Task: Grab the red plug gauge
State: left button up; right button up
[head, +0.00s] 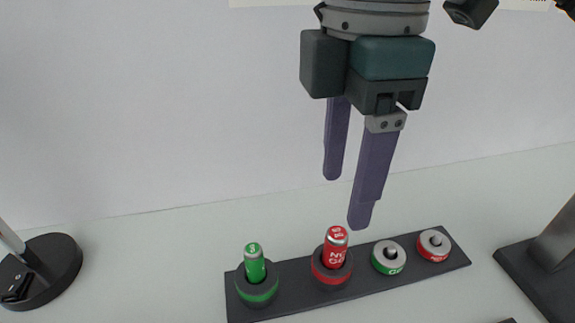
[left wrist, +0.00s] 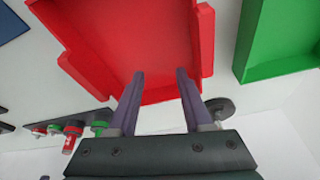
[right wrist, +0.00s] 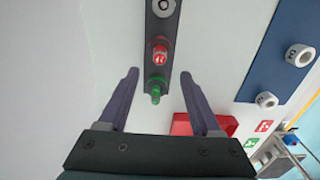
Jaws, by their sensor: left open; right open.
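The red plug gauge (head: 336,247) stands upright in a red-ringed black holder on a dark rack (head: 304,271). A green plug gauge (head: 254,262) stands in a green-ringed holder to its left. My right gripper (head: 346,202) is open and empty, fingers pointing down, above the rack near the red plug gauge. In the right wrist view the red plug gauge (right wrist: 159,54) shows beyond and between the open fingers (right wrist: 160,75). My left gripper (left wrist: 160,75) is open and empty, over a red tray (left wrist: 115,45) in the left wrist view; it is outside the head view.
A green-marked ring gauge (head: 388,257) and a red-marked one (head: 434,245) sit on the rack's right end. A black round base with a pole (head: 55,258) stands at left, a dark stand (head: 545,262) at right. A green tray (left wrist: 285,45) lies beside the red tray.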

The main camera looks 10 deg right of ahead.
aim_at(338, 233)
jog(key=f, duration=0.3)
jog(key=shift+s+d+f, duration=0.1)
jog(key=shift+s+f, duration=0.15)
jog(key=shift+f, duration=0.1)
jog(key=f, duration=0.5)
jog(key=shift+w+f, duration=0.25)
grip_shut()
